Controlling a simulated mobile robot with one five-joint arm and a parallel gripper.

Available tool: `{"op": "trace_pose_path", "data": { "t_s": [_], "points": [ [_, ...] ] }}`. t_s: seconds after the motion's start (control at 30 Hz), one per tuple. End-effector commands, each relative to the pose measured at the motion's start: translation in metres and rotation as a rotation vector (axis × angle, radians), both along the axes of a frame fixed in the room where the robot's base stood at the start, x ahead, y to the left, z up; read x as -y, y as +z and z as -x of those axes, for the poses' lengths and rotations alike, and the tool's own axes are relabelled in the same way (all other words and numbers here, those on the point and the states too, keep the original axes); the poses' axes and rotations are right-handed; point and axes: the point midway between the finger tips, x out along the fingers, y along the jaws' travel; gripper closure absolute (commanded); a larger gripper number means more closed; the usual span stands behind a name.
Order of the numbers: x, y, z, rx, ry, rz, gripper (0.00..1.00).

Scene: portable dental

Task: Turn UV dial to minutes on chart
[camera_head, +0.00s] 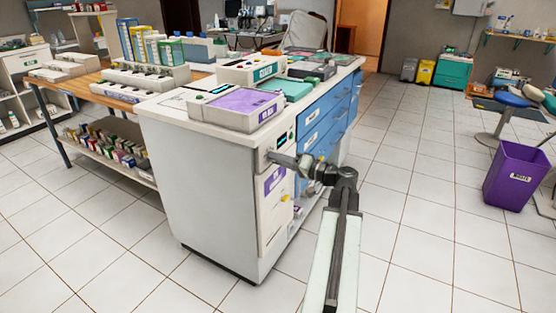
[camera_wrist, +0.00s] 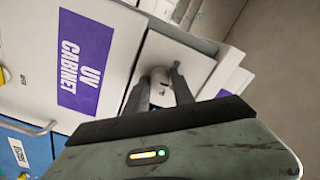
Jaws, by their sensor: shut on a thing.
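The white UV cabinet (camera_head: 272,215) is built into the end of the counter, with a purple label that reads "UV CABINET" in the wrist view (camera_wrist: 84,62). In the head view my gripper (camera_head: 270,156) meets the cabinet's upper front and hides the dial. The dial's pointer and marks cannot be read. I cannot make out a minutes chart.
A small dark display (camera_head: 283,138) is above my gripper. A purple-topped box (camera_head: 240,104) and other cases stand on the counter (camera_head: 165,112). Blue drawers (camera_head: 318,130) lie to the right. A purple bin (camera_head: 515,177) stands far right. The tiled floor (camera_head: 420,230) between is clear.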

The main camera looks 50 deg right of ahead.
Motion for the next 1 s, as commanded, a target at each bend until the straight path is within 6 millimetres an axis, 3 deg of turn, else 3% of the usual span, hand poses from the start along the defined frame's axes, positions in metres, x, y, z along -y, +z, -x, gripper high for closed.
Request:
{"op": "trace_pose_path", "data": {
  "t_s": [0.5,1.0],
  "points": [
    [-0.0003,-0.0003,-0.0002,-0.088,0.000,-0.352,1.00],
    [-0.0007,-0.0004,-0.0004,-0.113,0.001,-0.448,1.00]
  ]
}}
